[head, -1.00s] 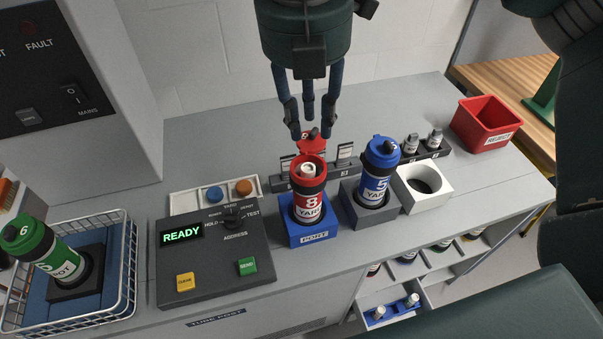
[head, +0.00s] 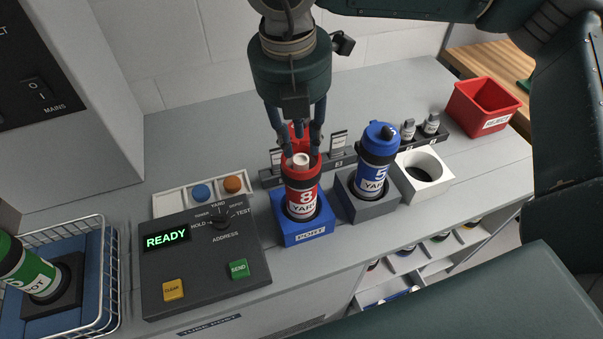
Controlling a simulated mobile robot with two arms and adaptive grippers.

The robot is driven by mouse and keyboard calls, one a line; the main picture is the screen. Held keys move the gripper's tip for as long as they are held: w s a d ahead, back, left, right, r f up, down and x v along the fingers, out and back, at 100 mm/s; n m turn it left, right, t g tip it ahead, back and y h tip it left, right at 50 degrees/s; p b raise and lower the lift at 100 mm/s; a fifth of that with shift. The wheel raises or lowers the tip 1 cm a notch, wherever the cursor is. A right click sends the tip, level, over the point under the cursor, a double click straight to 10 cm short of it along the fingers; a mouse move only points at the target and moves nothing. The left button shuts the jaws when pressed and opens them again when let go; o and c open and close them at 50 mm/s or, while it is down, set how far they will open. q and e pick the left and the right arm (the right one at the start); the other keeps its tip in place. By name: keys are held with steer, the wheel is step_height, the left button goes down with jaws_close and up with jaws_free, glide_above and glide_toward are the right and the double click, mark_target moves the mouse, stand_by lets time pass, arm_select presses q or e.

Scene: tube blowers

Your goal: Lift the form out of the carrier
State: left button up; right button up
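The red carrier (head: 301,197), marked 8 YARD, stands upright in the blue block (head: 306,233) with its red lid swung open at the back. The form (head: 300,160), a pale roll, sticks up a little in the carrier's open mouth. My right gripper (head: 299,153) points down from above, its fingers apart, with the tips at the carrier's mouth around the form's top. I cannot see that they touch the form. My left gripper is not in view.
A blue carrier (head: 371,173) stands in a grey block just right. Further right are a white ring holder (head: 424,175) and a red reject bin (head: 484,108). The READY control box (head: 205,260) is at left, beside a wire basket (head: 111,280) with a green carrier (head: 28,270).

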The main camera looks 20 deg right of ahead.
mark_target(301, 159)
steer(key=f, duration=0.1)
steer(key=f+p, duration=0.2)
steer(key=shift+w+d+f, duration=0.15)
steer(key=shift+w+f, duration=0.1)
steer(key=shift+f, duration=0.1)
steer(key=shift+s+f, duration=0.15)
steer(key=shift+f, duration=0.4)
steer(key=shift+w+f, duration=0.15)
steer(key=shift+w, duration=0.15)
steer(key=c, duration=0.4)
steer(key=shift+c, duration=0.3)
steer(key=shift+r, duration=0.25)
